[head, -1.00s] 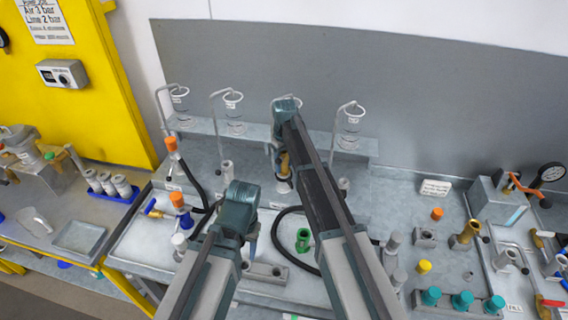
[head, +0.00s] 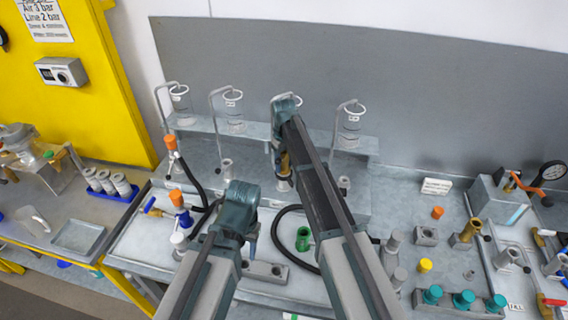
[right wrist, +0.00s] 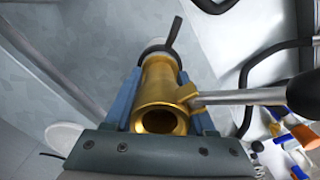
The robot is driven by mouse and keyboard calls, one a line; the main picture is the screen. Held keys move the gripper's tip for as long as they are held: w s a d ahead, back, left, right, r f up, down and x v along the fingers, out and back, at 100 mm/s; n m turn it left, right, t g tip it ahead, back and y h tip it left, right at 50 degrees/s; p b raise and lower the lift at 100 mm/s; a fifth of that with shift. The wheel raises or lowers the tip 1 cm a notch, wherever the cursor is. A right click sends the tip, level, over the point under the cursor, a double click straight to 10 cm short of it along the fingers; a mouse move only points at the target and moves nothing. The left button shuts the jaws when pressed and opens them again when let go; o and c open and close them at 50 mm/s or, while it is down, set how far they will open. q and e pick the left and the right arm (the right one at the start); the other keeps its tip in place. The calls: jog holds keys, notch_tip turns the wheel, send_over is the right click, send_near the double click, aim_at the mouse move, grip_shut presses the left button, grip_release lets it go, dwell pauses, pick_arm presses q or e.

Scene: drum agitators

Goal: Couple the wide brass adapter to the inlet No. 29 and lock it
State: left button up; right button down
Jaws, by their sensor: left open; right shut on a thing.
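In the head view my right gripper (head: 281,158) is at the third stand from the left on the back ledge. It is shut on the brass adapter (head: 284,164), which is upright above a pale fitting (head: 284,185). In the right wrist view the adapter (right wrist: 156,92) is a hollow brass sleeve between blue fingers, with a steel rod lever and black grip at its right. A pale ring and a black lever show at its far end. Whether it is seated is unclear. My left gripper (head: 251,232) is open and empty, lower left of it. No number 29 is legible.
Other stands with glass cups (head: 235,112) line the ledge. A black hose (head: 282,225) loops beside the grippers. A green fitting (head: 303,239), orange-topped fittings (head: 177,199) and a steel block (head: 265,271) stand in front. Teal caps (head: 463,299) and a brass fitting (head: 467,231) are at right.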

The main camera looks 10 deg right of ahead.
jog(key=shift+f, duration=0.1)
jog(key=shift+c, duration=0.7)
grip_release()
notch_tip(320, 180, up, 17)
jog(key=p, duration=1.7)
